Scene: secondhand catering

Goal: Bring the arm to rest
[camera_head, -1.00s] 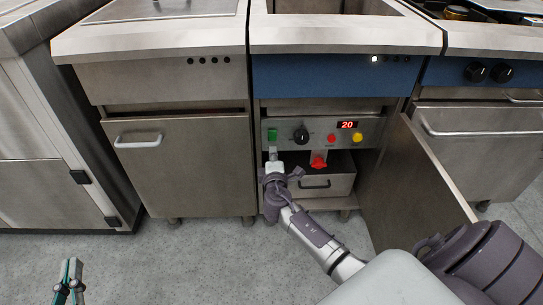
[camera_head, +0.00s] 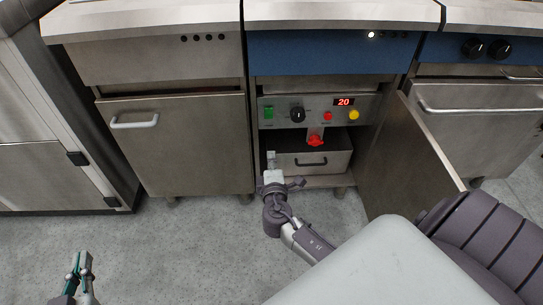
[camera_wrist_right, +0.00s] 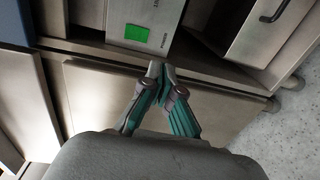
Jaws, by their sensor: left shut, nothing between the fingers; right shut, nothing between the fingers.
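My right arm reaches in from the lower right in the head view. Its gripper (camera_head: 271,158) is shut and empty, a little in front of the open blue-fronted cabinet and below the control panel (camera_head: 318,110). In the right wrist view the right gripper's fingertips (camera_wrist_right: 158,70) meet with nothing between them, and a green switch (camera_wrist_right: 136,34) shows beyond them. My left gripper (camera_head: 80,262) is at the lower left, over the floor. Its fingers are close together and hold nothing.
The cabinet door (camera_head: 408,160) stands open to the right of my right arm. A drawer (camera_head: 312,163) with a dark handle and a red valve handle (camera_head: 315,140) sit inside. A closed cabinet door (camera_head: 180,145) is to the left. The grey floor (camera_head: 190,245) between my grippers is clear.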

